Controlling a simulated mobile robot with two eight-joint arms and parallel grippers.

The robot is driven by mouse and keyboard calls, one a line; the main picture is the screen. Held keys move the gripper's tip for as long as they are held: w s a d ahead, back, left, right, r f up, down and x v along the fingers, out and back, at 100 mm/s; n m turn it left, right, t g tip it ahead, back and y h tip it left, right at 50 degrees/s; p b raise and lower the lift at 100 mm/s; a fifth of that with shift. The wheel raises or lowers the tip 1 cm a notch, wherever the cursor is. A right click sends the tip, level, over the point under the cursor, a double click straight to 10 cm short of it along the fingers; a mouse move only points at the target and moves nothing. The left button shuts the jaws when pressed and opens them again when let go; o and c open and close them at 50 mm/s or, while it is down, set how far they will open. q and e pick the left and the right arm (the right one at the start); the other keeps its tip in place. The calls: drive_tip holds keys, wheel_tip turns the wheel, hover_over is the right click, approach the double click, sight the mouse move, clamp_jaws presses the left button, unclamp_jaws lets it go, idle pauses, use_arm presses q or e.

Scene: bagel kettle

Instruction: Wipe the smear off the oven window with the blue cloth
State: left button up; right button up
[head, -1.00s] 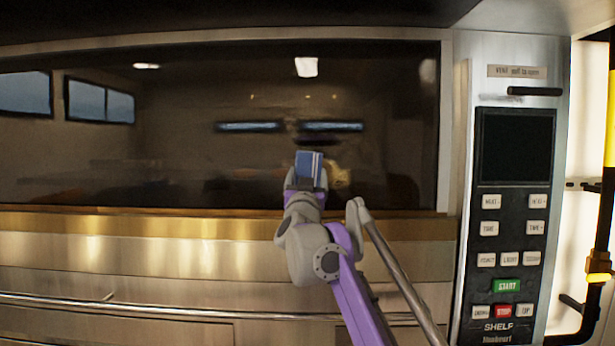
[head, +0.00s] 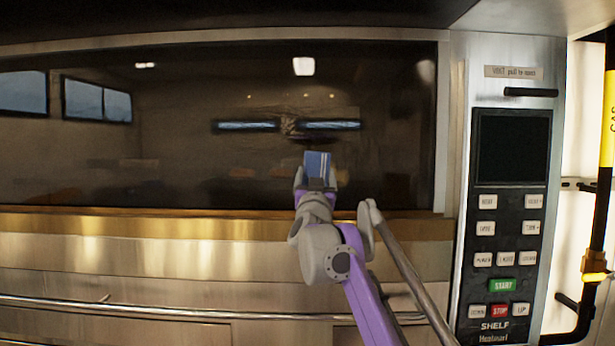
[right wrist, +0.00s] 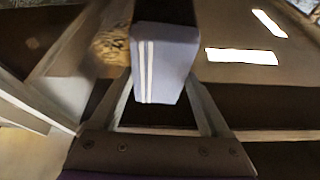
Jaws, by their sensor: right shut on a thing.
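The oven window (head: 200,170) is a wide dark pane across the head view, full of reflections. My right gripper (head: 317,184) is in front of its lower middle, shut on the blue cloth (head: 318,164). The cloth is a small folded blue pad with white stripes, upright above the fingers. It also shows between the fingers in the right wrist view (right wrist: 165,62). A streaky tan patch, seemingly the smear (head: 288,125), shows up and left of the cloth, and left of it in the right wrist view (right wrist: 112,45). I cannot tell whether the cloth touches the glass. My left gripper is out of view.
A brass-toned ledge (head: 150,224) runs under the window, with a long steel rail (head: 180,312) lower down. A control panel (head: 510,200) with buttons and a dark screen stands to the right. A yellow and black pole (head: 607,150) is at the far right.

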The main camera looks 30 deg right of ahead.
sight(304, 173)
drive_tip(key=shift+s+d, duration=0.7)
drive_tip(key=shift+d, duration=0.5)
drive_tip(key=shift+s+d, duration=0.7)
drive_tip(key=shift+d, duration=0.5)
drive_tip(key=shift+s+d, duration=0.7)
drive_tip(key=shift+d, duration=0.5)
drive_tip(key=shift+w+a, duration=0.95)
drive_tip(key=shift+a, duration=0.65)
drive_tip(key=shift+w+a, duration=1)
drive_tip(key=shift+a, duration=0.55)
drive_tip(key=shift+w+a, duration=0.95)
drive_tip(key=shift+a, duration=0.65)
drive_tip(key=shift+s+d, duration=0.95)
drive_tip(key=shift+d, duration=0.65)
drive_tip(key=shift+s+d, duration=1)
drive_tip(key=shift+d, duration=0.55)
drive_tip(key=shift+s+d, duration=0.95)
drive_tip(key=shift+d, duration=0.65)
drive_tip(key=shift+w+a, duration=0.95)
drive_tip(key=shift+a, duration=0.6)
drive_tip(key=shift+w+a, duration=1)
drive_tip(key=shift+a, duration=0.6)
drive_tip(key=shift+w+a, duration=0.95)
drive_tip(key=shift+a, duration=0.6)
